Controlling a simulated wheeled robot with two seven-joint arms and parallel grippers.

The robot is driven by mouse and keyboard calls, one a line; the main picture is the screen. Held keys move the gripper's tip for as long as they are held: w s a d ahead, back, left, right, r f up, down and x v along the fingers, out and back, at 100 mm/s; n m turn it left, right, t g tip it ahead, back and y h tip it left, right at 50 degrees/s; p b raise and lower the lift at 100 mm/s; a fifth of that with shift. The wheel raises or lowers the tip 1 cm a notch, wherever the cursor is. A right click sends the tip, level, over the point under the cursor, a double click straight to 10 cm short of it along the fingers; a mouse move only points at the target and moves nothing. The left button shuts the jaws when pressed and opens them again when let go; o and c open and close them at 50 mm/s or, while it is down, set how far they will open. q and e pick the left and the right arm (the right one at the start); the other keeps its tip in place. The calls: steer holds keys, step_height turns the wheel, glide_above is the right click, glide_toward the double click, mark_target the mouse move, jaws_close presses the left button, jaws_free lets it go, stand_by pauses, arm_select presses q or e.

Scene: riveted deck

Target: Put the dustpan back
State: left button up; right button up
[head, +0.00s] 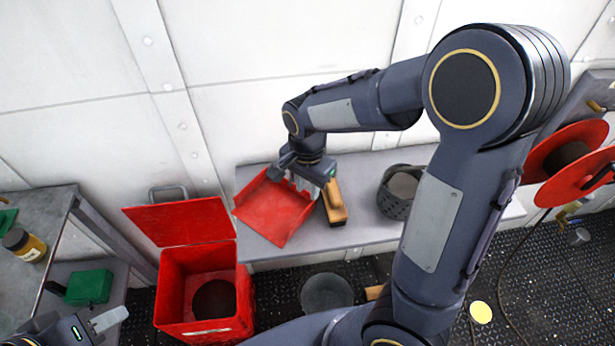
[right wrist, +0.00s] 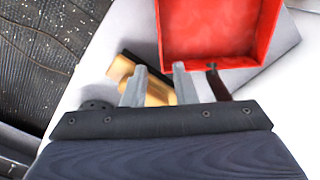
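The red dustpan (head: 273,207) lies on the grey bench against the wall, its open tray facing up. In the right wrist view the red dustpan (right wrist: 208,30) is at the top, with a short dark handle (right wrist: 217,84) just right of my fingers. My right gripper (head: 305,186) is over the bench at the dustpan's right side. In the right wrist view its two fingers (right wrist: 158,84) are apart with nothing gripped between them. A wooden brush (head: 335,203) lies beside the dustpan, partly behind the fingers. My left gripper (head: 106,321) is at the lower left edge, only partly in view.
A dark perforated basket (head: 391,205) stands on the bench to the right. A red bin (head: 172,290) with its lid raised holds a dark round thing. A grey bucket (head: 327,293) is on the floor. A metal shelf (head: 38,225) carries a jar and a green box.

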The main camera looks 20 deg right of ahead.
steer(key=s+r+n+t+y, duration=0.2)
steer(key=s+r+n+t, duration=0.1)
steer(key=s, duration=0.5)
steer(key=s+r+n+t+y, duration=0.1)
steer(key=s+r+n+t, duration=0.1)
steer(key=s+r+n, duration=0.4)
steer(key=shift+s+d+r+n+t+y, duration=0.15)
steer(key=shift+s+d+n+t+y, duration=0.2)
steer(key=shift+s+n, duration=0.65)
